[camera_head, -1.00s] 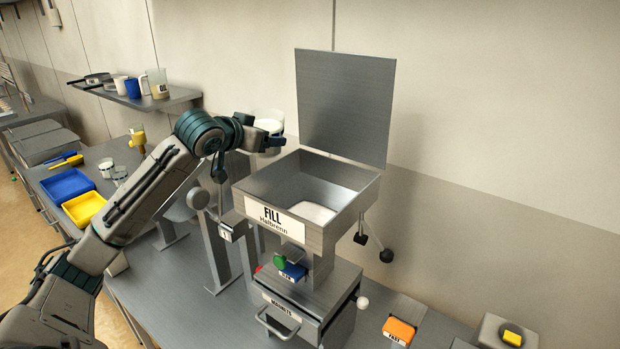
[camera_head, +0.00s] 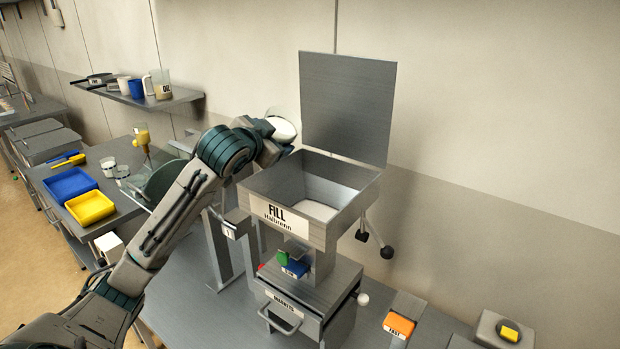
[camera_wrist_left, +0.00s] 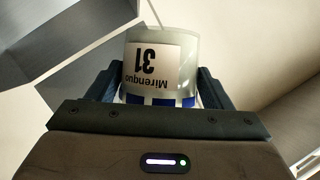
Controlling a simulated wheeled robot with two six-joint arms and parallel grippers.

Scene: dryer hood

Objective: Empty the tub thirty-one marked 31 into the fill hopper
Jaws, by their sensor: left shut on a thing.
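The tub marked 31 (camera_wrist_left: 152,65) shows in the left wrist view, clear-walled with a white label reading "Mirenquo 31", upside down in the picture. My left gripper (camera_wrist_left: 155,90) is shut on it, one finger on each side. In the head view the tub (camera_head: 283,122) has white contents and leans a little; its lower part is hidden by my left gripper (camera_head: 278,143). It is held just beyond the back left edge of the fill hopper (camera_head: 290,225). The hopper is a grey square bin labelled "FILL Halbrenn", with white material inside. My right gripper is not in view.
The hopper's lid (camera_head: 347,105) stands open at its back. A drawer unit (camera_head: 310,298) is below. An orange button block (camera_head: 399,326) and a yellow button box (camera_head: 509,333) are at the right. Blue (camera_head: 70,184) and yellow (camera_head: 90,208) trays lie left, below a wall shelf (camera_head: 135,98).

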